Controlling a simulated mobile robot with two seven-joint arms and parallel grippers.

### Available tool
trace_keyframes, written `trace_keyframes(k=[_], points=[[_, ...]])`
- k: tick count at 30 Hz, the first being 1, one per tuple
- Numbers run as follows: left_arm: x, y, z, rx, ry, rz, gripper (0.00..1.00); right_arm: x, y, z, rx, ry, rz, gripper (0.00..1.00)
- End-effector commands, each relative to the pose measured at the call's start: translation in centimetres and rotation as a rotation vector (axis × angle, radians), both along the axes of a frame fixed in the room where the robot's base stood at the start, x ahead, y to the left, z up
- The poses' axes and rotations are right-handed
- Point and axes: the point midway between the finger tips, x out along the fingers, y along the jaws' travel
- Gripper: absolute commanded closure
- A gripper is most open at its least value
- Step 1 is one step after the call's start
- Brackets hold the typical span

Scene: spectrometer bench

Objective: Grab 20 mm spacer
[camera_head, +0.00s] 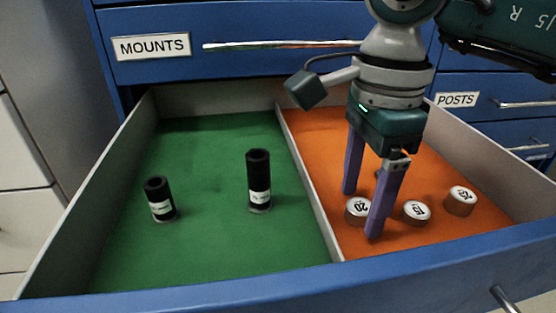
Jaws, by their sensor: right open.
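The 20 mm spacer (356,209) is a short round piece with a white top marked 20. It stands on the orange floor of the drawer's right compartment, near the divider. My right gripper (361,214) points down over it with its two purple fingers apart, one behind the spacer and one in front, covering part of its right side. I cannot tell whether the fingers touch it. The gripper is open. My left gripper is not in view.
Two similar spacers stand to the right, a middle one (416,212) and one marked 25 (461,200). A grey divider (310,180) separates the green compartment (205,235), which holds a short black tube (157,195) and a taller one (258,176). The drawer's blue front edge (300,285) is nearest.

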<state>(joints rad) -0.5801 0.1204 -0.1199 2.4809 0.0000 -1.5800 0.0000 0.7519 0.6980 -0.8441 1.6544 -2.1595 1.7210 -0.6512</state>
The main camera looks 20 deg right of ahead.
Motion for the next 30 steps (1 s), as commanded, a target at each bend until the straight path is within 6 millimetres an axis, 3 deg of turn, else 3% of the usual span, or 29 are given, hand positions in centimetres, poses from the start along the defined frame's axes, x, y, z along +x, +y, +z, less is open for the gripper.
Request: trace_keyframes(k=[7, 27, 30], points=[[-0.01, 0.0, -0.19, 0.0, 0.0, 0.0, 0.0, 0.01, -0.02, -0.46, 0.0, -0.001, 0.0, 0.24], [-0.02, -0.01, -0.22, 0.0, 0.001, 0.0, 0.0, 0.01, -0.01, -0.43, 0.0, -0.001, 0.0, 0.99], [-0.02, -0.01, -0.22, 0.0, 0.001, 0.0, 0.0, 0.01, -0.01, -0.43, 0.0, -0.001, 0.0, 1.0]])
